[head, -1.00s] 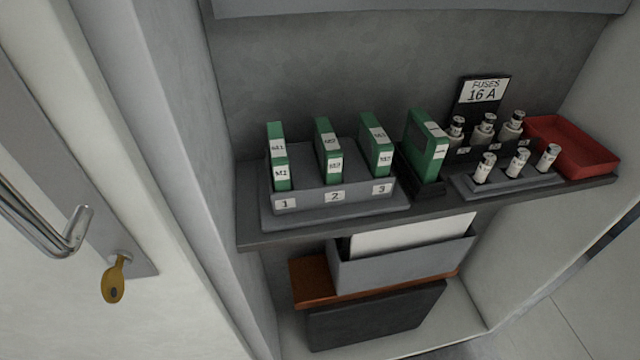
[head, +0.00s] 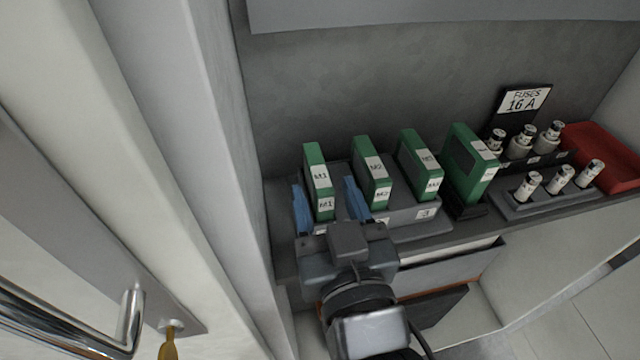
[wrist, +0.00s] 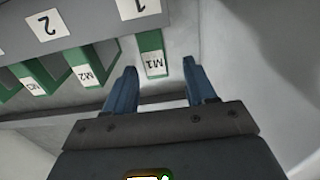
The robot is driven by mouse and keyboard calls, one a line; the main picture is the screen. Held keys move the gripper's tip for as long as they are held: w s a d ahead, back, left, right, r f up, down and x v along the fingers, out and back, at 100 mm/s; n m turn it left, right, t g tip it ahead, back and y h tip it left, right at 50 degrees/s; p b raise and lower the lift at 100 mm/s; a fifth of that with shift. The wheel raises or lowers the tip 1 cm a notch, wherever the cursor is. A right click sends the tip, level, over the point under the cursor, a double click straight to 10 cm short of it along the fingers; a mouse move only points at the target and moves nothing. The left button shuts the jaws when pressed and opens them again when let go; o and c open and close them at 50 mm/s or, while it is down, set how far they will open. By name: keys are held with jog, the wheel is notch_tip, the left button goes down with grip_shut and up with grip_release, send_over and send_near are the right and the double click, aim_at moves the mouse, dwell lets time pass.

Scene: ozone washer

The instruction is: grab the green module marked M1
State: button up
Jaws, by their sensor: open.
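The green module M1 (head: 316,172) stands upright at the left end of the grey rack (head: 408,236) on the shelf. It also shows in the wrist view (wrist: 152,60), its label upside down there. My gripper (head: 328,202) is open, with blue fingers. In the head view one finger shows to each side of M1. In the wrist view the fingertips (wrist: 160,78) also lie to either side of the module's end, with gaps visible. My gripper body hides the rack's front left part in the head view.
Module M2 (head: 371,170) stands close on the right of M1, then M3 (head: 420,165) and another green module (head: 470,165). Fuses (head: 528,185) and a red tray (head: 605,155) are farther right. The cabinet's side wall (head: 185,150) rises close on the left.

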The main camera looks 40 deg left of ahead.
aim_at(310, 143)
jog(key=shift+p+x, duration=0.6)
jog(key=shift+x, duration=2.45)
jog(key=shift+w+d, duration=0.1)
grip_shut()
